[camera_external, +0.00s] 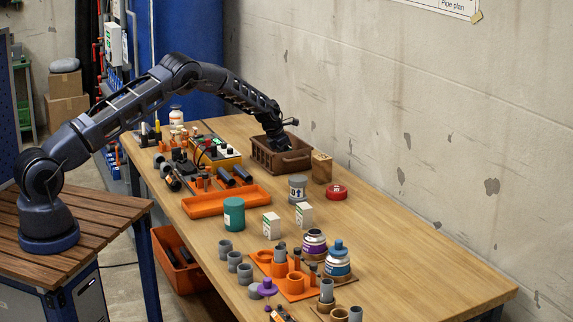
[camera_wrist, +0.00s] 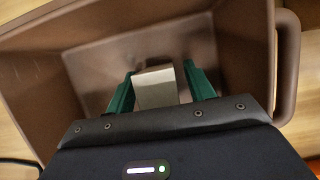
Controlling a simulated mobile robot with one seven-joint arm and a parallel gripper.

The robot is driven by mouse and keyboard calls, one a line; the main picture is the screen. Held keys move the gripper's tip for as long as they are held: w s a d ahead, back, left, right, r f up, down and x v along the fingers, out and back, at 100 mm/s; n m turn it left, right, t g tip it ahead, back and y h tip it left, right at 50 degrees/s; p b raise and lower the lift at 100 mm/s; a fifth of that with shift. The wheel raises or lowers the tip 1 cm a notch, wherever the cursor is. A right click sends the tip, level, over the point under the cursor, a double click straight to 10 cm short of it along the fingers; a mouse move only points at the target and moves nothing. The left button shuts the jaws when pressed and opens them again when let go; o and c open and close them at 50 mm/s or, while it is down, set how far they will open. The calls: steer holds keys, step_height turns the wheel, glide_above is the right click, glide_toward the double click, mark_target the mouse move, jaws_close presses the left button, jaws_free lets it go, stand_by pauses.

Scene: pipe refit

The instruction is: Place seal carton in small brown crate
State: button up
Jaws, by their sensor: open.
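The small brown crate (camera_external: 290,160) stands on the far part of the table, and its walls and floor fill much of the wrist view (camera_wrist: 95,65). My gripper (camera_external: 274,138) reaches down into it from above. In the wrist view my gripper's green fingers (camera_wrist: 160,88) are open, one on each side of a pale box-shaped carton (camera_wrist: 156,86), with a narrow gap visible at the sides. The carton is within the crate; its label is not visible, and I cannot tell whether it rests flat on the floor. The external view hides it behind the crate wall and gripper.
Two white-and-green cartons (camera_external: 271,225) (camera_external: 304,214), a grey tin (camera_external: 298,188) and a teal canister (camera_external: 234,214) stand in mid-table. A wooden block (camera_external: 321,167) and a red lid (camera_external: 336,192) are close to the crate. The right side of the table is clear.

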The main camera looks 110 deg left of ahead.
steer(key=v, duration=1.2)
steer(key=shift+r, duration=0.1)
